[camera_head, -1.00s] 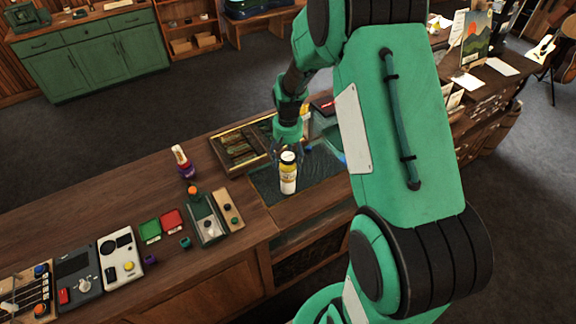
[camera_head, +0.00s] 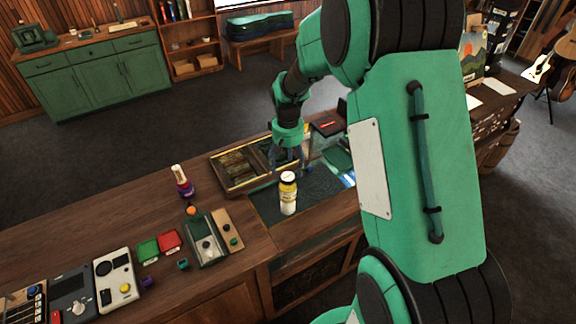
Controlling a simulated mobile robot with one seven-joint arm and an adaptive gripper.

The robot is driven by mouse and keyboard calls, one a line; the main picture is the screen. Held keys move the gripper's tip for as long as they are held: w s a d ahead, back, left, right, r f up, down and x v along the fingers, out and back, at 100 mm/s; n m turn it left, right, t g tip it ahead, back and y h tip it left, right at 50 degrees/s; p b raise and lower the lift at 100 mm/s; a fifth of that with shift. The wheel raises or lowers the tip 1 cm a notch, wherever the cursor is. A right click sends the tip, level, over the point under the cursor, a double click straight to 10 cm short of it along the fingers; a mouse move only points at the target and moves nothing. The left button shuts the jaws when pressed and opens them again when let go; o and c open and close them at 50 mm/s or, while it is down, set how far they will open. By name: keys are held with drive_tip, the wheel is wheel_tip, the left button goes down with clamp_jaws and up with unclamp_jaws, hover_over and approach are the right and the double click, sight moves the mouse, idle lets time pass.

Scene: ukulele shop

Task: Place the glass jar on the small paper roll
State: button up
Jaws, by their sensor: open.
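My gripper (camera_head: 288,160) is small in view and points down over the far part of the dark counter mat, behind a small jar-like container (camera_head: 288,194). It is open, with nothing visible between its fingers. The container has a yellow and white body and a pale top with a dark rim. It stands upright on the mat; I cannot tell if it is the glass jar. I cannot make out a small paper roll; my arm covers part of the counter to the right.
A framed display case (camera_head: 228,182) lies beside my gripper. A purple bottle with a white cap (camera_head: 182,181) stands left of it. Several pedals and boxes, including a red box (camera_head: 169,241), fill the front left. The dark mat (camera_head: 318,183) has bare room around the container.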

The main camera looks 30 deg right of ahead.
drive_tip(key=s+a+r+t, duration=0.1)
drive_tip(key=s+a+r, duration=0.4)
drive_tip(key=r, duration=0.4)
drive_tip(key=s+a+r+t, duration=0.2)
drive_tip(key=s+a+r, duration=0.35)
drive_tip(key=r, duration=0.45)
drive_tip(key=s+a+r+n+t, duration=0.1)
drive_tip(key=s+a+r, duration=0.2)
drive_tip(key=s, duration=0.6)
drive_tip(key=s+a+r+t, duration=0.1)
drive_tip(key=s+a+r, duration=0.3)
drive_tip(key=s, duration=0.5)
drive_tip(key=shift+s+n+t, duration=0.3)
drive_tip(key=shift+s+n, duration=0.1)
drive_tip(key=shift+f, duration=0.1)
wheel_tip(320, 180, down, 16)
drive_tip(key=b, duration=1.6)
drive_tip(key=shift+f+b, duration=0.25)
drive_tip(key=shift+b, duration=0.05)
